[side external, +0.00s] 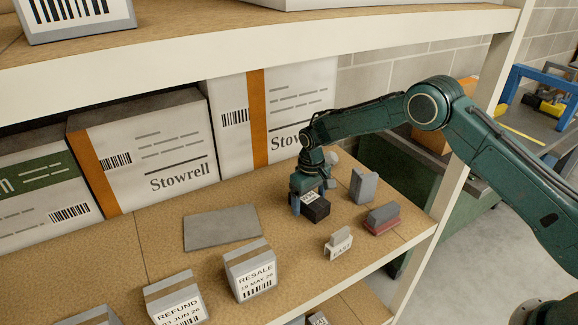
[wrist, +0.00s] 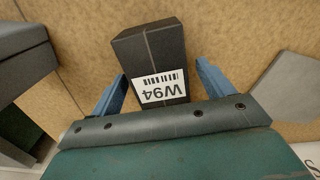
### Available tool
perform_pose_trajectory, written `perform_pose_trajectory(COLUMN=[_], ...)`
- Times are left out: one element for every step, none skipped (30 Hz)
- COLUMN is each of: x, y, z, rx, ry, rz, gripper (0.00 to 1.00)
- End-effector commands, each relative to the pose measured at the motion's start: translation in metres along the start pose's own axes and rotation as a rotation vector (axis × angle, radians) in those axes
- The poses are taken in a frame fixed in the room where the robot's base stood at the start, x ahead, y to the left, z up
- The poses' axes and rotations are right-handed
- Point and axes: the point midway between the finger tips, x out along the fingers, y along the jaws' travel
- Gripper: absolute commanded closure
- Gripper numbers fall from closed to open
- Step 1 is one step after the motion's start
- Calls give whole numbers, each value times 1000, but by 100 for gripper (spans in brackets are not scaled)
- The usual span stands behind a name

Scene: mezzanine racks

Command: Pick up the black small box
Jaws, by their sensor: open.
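The black small box (side external: 317,210) sits on the brown shelf board, below and partly hidden by my gripper (side external: 311,199) in the side view. In the wrist view the black box (wrist: 152,50) carries a white label with a barcode and "W94". My gripper (wrist: 160,85) is open, with one blue finger on each side of the box's near end. Gaps show between the fingers and the box in the wrist view, so the jaws are not closed on it.
A flat grey plate (side external: 222,228) lies left. Large Stowrell cartons (side external: 150,150) stand behind. The upper shelf (side external: 250,62) overhangs.

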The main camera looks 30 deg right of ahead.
Motion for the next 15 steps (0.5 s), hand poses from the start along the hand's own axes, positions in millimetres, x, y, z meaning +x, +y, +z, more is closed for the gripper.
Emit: perform_pose_trajectory(x=[0, 0, 0, 0, 0, 0, 0, 0, 0, 0, 0, 0, 0, -1, -1], y=[0, 0, 0, 0, 0, 0, 0, 0, 0, 0, 0, 0, 0, 0, 0], z=[0, 0, 0, 0, 0, 0, 0, 0, 0, 0, 0, 0, 0, 0, 0], rx=[0, 0, 0, 0, 0, 0, 0, 0, 0, 0, 0, 0, 0, 0, 0], ry=[0, 0, 0, 0, 0, 0, 0, 0, 0, 0, 0, 0, 0, 1, 1], rz=[0, 0, 0, 0, 0, 0, 0, 0, 0, 0, 0, 0, 0, 0, 0], gripper=[20, 20, 20, 20, 20, 28, 34, 40, 48, 53, 59, 67, 71, 71, 71])
